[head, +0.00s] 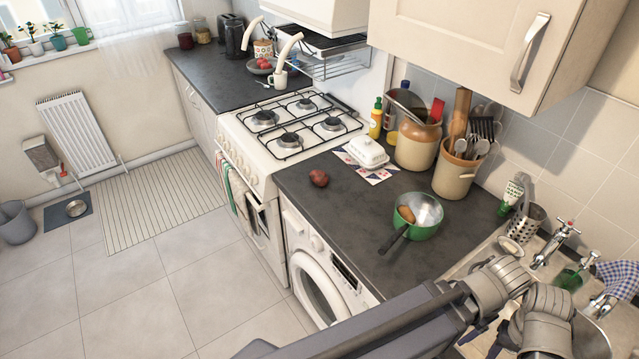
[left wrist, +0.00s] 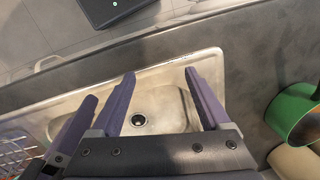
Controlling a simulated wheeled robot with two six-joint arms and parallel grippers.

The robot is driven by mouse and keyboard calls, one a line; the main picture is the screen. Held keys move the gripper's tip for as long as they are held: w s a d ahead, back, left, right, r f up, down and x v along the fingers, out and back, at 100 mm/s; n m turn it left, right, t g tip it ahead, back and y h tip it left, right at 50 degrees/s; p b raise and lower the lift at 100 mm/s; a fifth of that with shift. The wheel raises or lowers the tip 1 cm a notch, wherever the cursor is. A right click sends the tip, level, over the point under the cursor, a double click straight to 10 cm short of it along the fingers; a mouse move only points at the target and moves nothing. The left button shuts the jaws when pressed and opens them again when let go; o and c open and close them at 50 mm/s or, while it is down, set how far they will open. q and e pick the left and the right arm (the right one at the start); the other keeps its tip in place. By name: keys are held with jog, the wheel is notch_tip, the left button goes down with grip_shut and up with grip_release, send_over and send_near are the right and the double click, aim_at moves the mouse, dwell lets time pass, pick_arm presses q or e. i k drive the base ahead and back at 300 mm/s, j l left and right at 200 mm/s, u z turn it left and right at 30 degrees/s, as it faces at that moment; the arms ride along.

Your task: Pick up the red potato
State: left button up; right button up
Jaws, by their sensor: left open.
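The red potato (head: 318,178) is a dark red lump on the dark counter, between the stove and the green pan, in the head view. It does not show in the left wrist view. My left gripper (left wrist: 159,74) is open and empty above the sink in the left wrist view, far from the potato. In the head view my arms cover the lower right, and the fingers are mostly hidden there. Another purple finger-like part of mine shows at the left of the wrist view; I cannot tell which gripper it belongs to.
A green pan (head: 431,213) holding a brown potato (head: 406,214) stands right of the red potato, its handle towards the counter's front edge. Behind are a white butter dish (head: 367,153), a stoneware jar (head: 417,146) and a utensil crock (head: 455,175). A sink (left wrist: 158,105) lies below my left gripper.

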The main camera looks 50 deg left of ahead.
aim_at(320, 178)
jog(key=u, duration=1.65)
